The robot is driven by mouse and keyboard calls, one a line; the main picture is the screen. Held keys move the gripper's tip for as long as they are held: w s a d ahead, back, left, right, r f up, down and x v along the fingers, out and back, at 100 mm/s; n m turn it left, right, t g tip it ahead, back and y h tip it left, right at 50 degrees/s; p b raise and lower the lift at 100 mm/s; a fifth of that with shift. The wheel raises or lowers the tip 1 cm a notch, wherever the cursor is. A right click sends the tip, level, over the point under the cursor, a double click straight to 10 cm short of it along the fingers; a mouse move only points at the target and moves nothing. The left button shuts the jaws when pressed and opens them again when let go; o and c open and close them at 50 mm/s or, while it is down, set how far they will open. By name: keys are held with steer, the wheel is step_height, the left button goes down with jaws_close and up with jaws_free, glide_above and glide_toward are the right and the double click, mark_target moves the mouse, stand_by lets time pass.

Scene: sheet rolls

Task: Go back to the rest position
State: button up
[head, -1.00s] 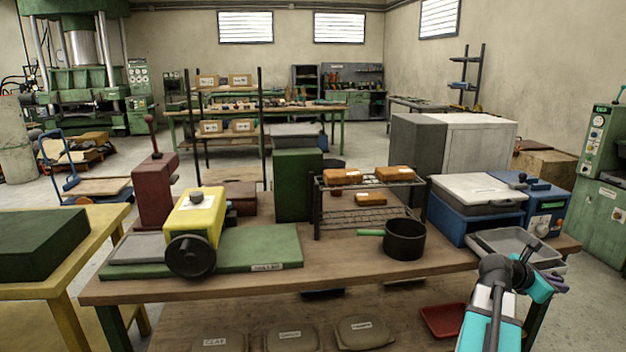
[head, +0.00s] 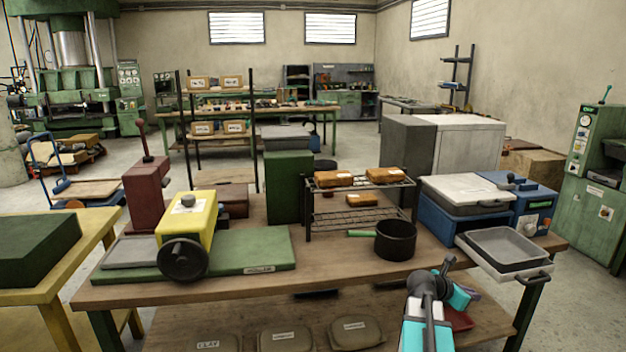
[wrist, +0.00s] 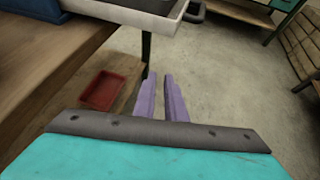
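My gripper (head: 472,295) hangs in front of the workbench's right front edge in the head view, partly hidden behind my own arm. In the wrist view its two purple fingers (wrist: 161,90) point away from the camera, with a narrow gap between them. The floor shows through the gap and nothing is held. The fingers are beside the lower shelf, to the right of a red tray (wrist: 104,90), and apart from it.
The workbench (head: 330,279) carries a black pot (head: 396,240), a wire rack (head: 310,210) with orange-brown blocks and a yellow machine (head: 187,215). A grey tray (head: 480,240) juts past the bench's right front edge, above and near my gripper. Open floor (wrist: 235,90) lies right of my fingers.

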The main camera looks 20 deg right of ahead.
steer(key=w+a+f+n+t+y+p, duration=0.15)
steer(key=w+a+f, duration=0.25)
steer(key=a+f, duration=0.8)
steer(key=w+a+f+n+g+y, duration=0.1)
steer(key=w+a+f+y, duration=0.25)
steer(key=a+f, duration=0.85)
steer(key=s+a+f+m+y, duration=0.1)
steer(key=s+a+f, duration=0.1)
steer(key=a+f, duration=0.3)
steer(key=s+a+f+m+g+p, duration=0.1)
steer(key=s+a+f, duration=0.1)
steer(key=a, duration=0.4)
steer(key=s+a+f+m+y, duration=0.1)
steer(key=s+a+f, duration=0.1)
steer(key=a+f, duration=0.3)
steer(key=s+a+f+m+g+y, duration=0.2)
steer(key=s+a+f+m, duration=0.1)
steer(key=s+a+m, duration=0.5)
steer(key=s+a+f+m+g+y, duration=0.2)
steer(key=s+a+f+m+y, duration=0.1)
steer(key=s+a+m, duration=0.6)
steer(key=shift+s+a+f+g+p, duration=0.25)
steer(key=shift+s+a+g+p, duration=0.1)
steer(key=shift+s+a, duration=0.6)
